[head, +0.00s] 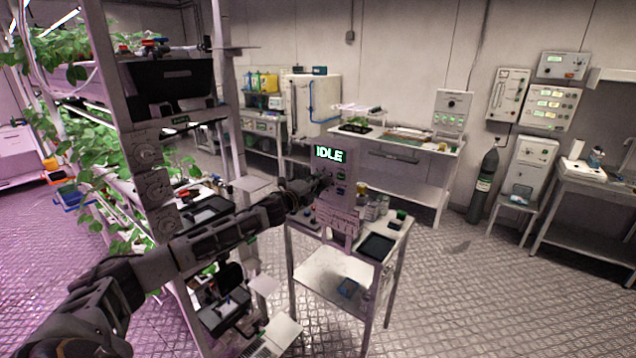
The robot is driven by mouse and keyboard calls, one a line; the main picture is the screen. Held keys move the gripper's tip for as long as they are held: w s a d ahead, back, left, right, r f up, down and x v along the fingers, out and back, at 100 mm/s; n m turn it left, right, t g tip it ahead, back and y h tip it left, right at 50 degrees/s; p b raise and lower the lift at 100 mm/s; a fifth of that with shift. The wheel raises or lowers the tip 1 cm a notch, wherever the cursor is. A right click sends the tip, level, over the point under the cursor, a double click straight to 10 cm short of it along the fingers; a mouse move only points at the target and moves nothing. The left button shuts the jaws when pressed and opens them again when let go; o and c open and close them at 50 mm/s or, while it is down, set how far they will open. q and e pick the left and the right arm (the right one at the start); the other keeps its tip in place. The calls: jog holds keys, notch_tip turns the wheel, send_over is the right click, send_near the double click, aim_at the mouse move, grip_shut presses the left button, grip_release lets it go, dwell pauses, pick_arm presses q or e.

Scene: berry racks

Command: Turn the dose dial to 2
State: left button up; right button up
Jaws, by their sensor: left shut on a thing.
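A grey control panel (352,188) stands upright on a small white cart, with a lit display (329,154) reading IDLE at its top. Small green-lit indicators show on its right side. My left arm reaches in from the left, and my left gripper (322,184) is at the panel's face, shut on what I take to be the dose dial. The gripper covers the dial, so its pointer and setting cannot be read. My right gripper is not in view.
The cart top (398,228) also holds a black tray (376,247) and small jars. A grey rack post (150,170) with plants stands close on the left, near my arm. A white bench (425,150) is behind. The floor right of the cart is clear.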

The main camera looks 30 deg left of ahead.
pick_arm(q)
jog(key=shift+d+f+m, duration=0.1)
jog(key=shift+m, duration=0.2)
jog(key=o, duration=1.1)
jog(key=shift+c, duration=0.2)
jog(key=shift+s, duration=0.25)
jog(key=s+a, duration=0.1)
jog(key=s, duration=1)
jog(key=shift+s, duration=0.15)
dwell(1.3)
dwell(0.7)
dwell(0.3)
